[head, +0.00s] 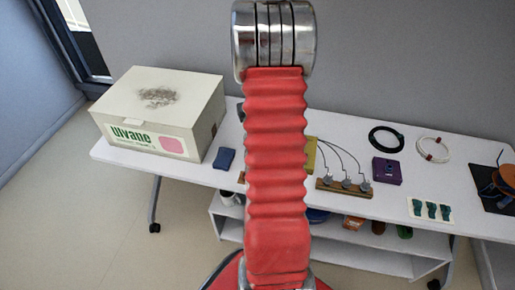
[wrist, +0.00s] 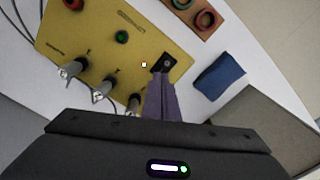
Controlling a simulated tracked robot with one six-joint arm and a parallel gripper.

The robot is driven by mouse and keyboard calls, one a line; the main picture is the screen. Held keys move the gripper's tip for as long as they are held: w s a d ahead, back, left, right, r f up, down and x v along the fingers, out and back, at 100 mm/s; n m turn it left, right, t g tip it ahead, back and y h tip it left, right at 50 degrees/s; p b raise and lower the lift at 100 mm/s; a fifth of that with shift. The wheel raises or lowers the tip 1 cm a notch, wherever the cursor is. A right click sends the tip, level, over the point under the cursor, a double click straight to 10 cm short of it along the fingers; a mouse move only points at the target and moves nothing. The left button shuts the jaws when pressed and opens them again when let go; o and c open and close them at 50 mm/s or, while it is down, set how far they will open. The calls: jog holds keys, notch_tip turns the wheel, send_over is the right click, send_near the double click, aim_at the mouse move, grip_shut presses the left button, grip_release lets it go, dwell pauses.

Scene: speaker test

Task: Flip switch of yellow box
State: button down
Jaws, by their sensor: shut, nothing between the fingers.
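A large cream carton (head: 158,112) stands on the white table (head: 380,214) at left. A blue block (wrist: 218,76) lies beside the yellow box. A wooden strip with plugs (head: 344,187), a purple box (head: 386,170) and coiled cables (head: 385,138) are to the right.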

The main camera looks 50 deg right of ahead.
jog(key=shift+r, duration=2.25)
jog(key=shift+s+a+f, duration=0.25)
jog(key=s+a+r+n+t, duration=0.2)
jog(key=a+r, duration=0.4)
jog(key=a, duration=0.7)
jog(key=s+a+r+n+t, duration=0.1)
jog(key=a+r, duration=0.6)
jog(key=a, duration=0.7)
jog(key=s+a+r+n+t, duration=0.2)
jog(key=a+r, duration=0.4)
jog(key=a, duration=0.8)
jog(key=shift+s+r+n+t, duration=0.35)
jog(key=shift+s+n, duration=0.55)
jog(key=shift+n, duration=0.3)
jog(key=shift+s+a, duration=0.1)
